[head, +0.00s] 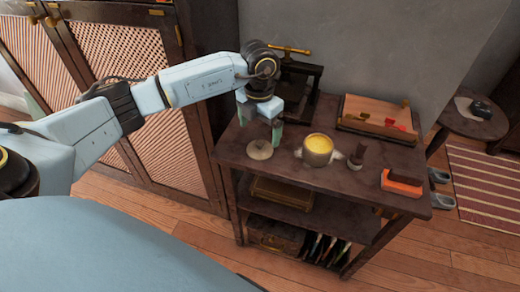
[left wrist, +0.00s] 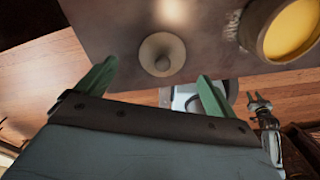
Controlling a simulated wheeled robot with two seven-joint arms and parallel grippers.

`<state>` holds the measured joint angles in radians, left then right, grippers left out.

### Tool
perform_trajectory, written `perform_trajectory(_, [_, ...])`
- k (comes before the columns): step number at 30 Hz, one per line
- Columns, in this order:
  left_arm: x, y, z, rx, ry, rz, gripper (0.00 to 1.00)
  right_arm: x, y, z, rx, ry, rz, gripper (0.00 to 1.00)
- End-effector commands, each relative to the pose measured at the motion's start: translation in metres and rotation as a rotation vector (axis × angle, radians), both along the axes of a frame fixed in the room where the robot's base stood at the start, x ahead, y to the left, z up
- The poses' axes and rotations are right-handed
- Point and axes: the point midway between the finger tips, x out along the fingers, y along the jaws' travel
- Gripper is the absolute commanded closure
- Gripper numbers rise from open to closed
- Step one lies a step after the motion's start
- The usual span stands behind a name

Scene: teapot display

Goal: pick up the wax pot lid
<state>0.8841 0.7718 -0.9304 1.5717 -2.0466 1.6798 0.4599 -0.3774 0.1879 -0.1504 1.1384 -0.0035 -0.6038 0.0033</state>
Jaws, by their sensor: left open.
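The wax pot lid (head: 260,149), a pale round disc with a small knob, lies on the dark table near its left front edge. In the left wrist view the lid (left wrist: 162,55) shows its knob facing up. My left gripper (head: 261,121) is above the lid with its green fingers apart and nothing between them. In the left wrist view the left gripper's fingertips (left wrist: 158,69) lie to either side of the lid. The wax pot (head: 318,150), with yellow wax and side handles, stands uncovered right of the lid. My right gripper (left wrist: 260,105) seems to show small in the left wrist view.
A dark press (head: 298,88) stands behind the lid. A dark stamp (head: 357,156) is right of the pot. A wooden box (head: 378,118) lies at the back and an orange-red block (head: 402,183) at the right. A lattice-door cabinet (head: 130,60) is at the left.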

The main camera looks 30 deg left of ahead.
Motion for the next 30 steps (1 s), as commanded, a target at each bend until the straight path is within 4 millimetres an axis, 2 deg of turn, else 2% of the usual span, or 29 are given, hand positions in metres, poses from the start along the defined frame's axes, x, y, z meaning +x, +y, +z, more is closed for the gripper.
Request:
perform_trajectory(12, [-0.004,-0.004,-0.05,-0.001,0.001,0.001,0.06,0.028,0.004,0.02,0.001,-0.024,-0.011,0.64])
perform_trajectory(21, [-0.004,-0.004,-0.053,-0.001,0.0,0.0,0.08,0.029,0.005,0.022,0.0,-0.024,-0.012,0.64])
perform_trajectory(30, [-0.004,-0.004,-0.052,-0.001,0.0,0.0,0.47,0.029,0.005,0.022,0.0,-0.025,-0.012,0.64])
